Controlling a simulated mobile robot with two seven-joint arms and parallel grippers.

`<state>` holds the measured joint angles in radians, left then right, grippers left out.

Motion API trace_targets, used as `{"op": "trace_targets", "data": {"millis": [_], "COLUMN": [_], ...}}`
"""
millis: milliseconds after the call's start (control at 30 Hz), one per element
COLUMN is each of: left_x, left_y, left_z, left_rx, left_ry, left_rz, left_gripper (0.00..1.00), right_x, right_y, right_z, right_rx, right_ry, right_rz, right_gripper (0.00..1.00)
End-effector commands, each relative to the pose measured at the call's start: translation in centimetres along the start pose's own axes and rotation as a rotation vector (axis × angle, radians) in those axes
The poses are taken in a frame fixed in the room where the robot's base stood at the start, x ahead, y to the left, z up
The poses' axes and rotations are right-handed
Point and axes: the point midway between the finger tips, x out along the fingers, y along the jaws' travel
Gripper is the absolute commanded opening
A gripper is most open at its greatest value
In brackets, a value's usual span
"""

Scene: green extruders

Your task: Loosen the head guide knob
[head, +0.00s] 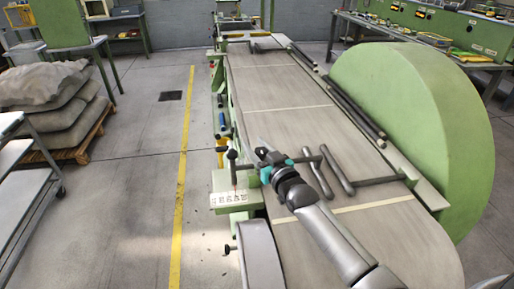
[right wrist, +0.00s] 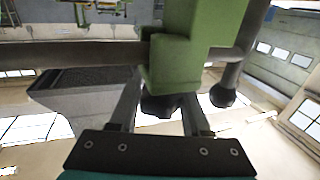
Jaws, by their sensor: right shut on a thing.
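The black lobed knob (right wrist: 163,106) sits under a light green block (right wrist: 178,62) in the right wrist view. My right gripper (right wrist: 164,112) has one finger on each side of it and is shut on it. In the head view my right gripper (head: 247,167) reaches in from the lower right to the left side of the green machine (head: 233,181), with teal parts at its wrist. I cannot clearly make out the gripped knob there. My left gripper is not in view.
A second dark knob (right wrist: 222,95) hangs to the right in the wrist view, close to the fingers. A grey bar (right wrist: 90,54) runs behind the block. In the head view, metal rods (head: 337,168) lie over the belt, and a large green disc (head: 415,130) stands right.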

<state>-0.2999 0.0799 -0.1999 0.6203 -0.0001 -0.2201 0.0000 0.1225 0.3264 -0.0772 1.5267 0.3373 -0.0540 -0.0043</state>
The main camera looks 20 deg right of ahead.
Motion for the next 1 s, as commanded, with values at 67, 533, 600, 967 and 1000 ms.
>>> {"op": "trace_targets", "data": {"millis": [67,533,600,967,1000], "left_x": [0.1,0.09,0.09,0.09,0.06], "left_y": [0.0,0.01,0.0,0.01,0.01], "left_z": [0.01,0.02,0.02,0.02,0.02], "left_rx": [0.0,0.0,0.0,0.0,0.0], "left_ry": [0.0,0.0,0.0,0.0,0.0], "left_rz": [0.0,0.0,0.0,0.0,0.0], "left_gripper": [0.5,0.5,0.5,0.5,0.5], "right_x": [0.09,0.06,0.04,-0.08,-0.19], "right_y": [0.03,0.0,-0.01,-0.02,-0.02], "right_z": [-0.43,-0.36,-0.27,-0.03,-0.01], "right_rx": [-0.003,0.001,0.001,0.001,0.001], "right_ry": [0.01,0.006,0.004,-0.001,-0.002], "right_rz": [-0.012,-0.017,-0.017,-0.017,-0.017], "right_gripper": [0.0,0.59,0.67,0.78,0.78]}}
